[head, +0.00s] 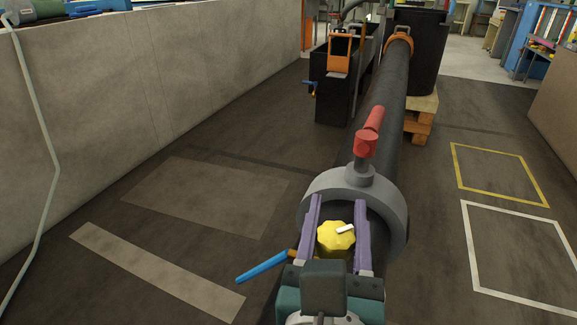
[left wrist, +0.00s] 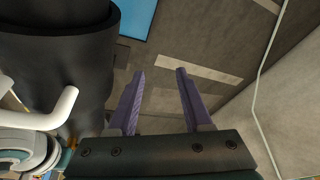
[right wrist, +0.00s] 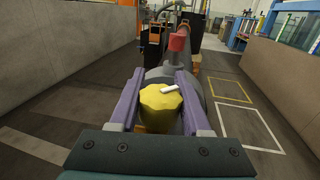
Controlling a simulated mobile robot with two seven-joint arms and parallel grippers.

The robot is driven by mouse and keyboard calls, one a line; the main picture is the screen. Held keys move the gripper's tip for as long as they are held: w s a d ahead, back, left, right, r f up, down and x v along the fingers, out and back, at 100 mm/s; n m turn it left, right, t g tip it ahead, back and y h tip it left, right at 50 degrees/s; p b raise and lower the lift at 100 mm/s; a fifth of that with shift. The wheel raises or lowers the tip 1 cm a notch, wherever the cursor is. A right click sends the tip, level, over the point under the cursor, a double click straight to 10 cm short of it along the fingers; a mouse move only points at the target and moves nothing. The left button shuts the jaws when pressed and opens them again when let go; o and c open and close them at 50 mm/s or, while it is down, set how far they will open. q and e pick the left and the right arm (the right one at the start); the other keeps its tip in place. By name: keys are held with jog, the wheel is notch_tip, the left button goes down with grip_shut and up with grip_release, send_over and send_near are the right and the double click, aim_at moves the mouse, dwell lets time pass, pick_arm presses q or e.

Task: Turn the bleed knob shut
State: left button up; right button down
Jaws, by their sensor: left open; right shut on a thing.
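The bleed knob is a yellow lobed knob (head: 336,237) with a white pointer mark on top, near the front of the dark pipe. My right gripper (head: 338,232) has its purple fingers on either side of the knob and is shut on it. In the right wrist view the knob (right wrist: 161,108) sits between the two fingers, its white mark pointing toward the upper right. My left gripper (left wrist: 160,78) is open and empty in the left wrist view, above the floor. It does not show in the head view.
The dark pipe (head: 386,100) runs away from me, with a grey collar (head: 398,205) and a red-handled valve (head: 368,135) just beyond the knob. A blue lever (head: 262,267) sticks out left of the right gripper. A concrete wall (head: 160,85) stands left. Floor on both sides is clear.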

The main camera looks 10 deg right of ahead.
jog(key=shift+d+m+g+h+b, duration=0.1)
jog(key=shift+m+g+h+b, duration=0.4)
jog(key=shift+h, duration=0.4)
jog(key=shift+s+m, duration=0.1)
jog(key=shift+m, duration=0.2)
jog(key=shift+c, duration=1.9)
grip_release()
